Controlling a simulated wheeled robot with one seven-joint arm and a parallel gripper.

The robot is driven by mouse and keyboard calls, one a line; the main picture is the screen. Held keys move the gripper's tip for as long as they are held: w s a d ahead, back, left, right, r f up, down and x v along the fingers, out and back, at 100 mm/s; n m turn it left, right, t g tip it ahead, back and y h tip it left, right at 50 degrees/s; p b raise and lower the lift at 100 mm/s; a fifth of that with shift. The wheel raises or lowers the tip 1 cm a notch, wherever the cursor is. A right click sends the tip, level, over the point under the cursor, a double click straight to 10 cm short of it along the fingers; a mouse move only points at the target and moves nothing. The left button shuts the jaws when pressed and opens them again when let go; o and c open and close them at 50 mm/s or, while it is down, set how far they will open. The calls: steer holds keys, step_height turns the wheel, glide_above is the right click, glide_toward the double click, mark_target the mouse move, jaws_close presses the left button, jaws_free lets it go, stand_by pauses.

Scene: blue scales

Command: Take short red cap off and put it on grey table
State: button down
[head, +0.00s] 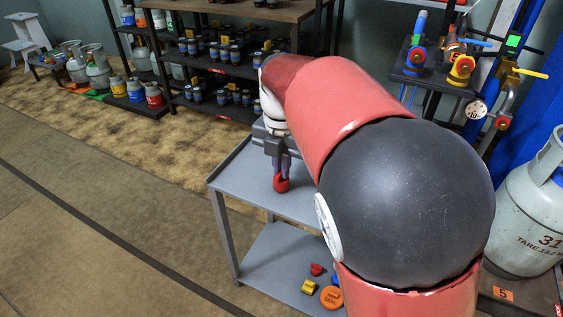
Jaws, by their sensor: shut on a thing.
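My gripper (281,175) points down over the top of the grey table (232,176). It is shut on a small red cap (281,186), which shows below the fingertips. I cannot tell whether the cap touches the tabletop or hangs just above it. My red and black arm hides the right part of the table.
The table's lower shelf (268,262) holds another red cap (317,269), a yellow cap (309,287) and an orange disc (331,297). A grey gas cylinder (525,215) stands at right, below a rack of valves (461,68). The tabletop left of my gripper is clear.

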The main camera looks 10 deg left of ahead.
steer(key=shift+f, duration=0.25)
steer(key=c, duration=1.5)
jaws_free()
steer(key=shift+r, duration=0.1)
step_height(320, 180, up, 8)
steer(key=shift+f+p, duration=0.2)
steer(key=shift+p, duration=0.45)
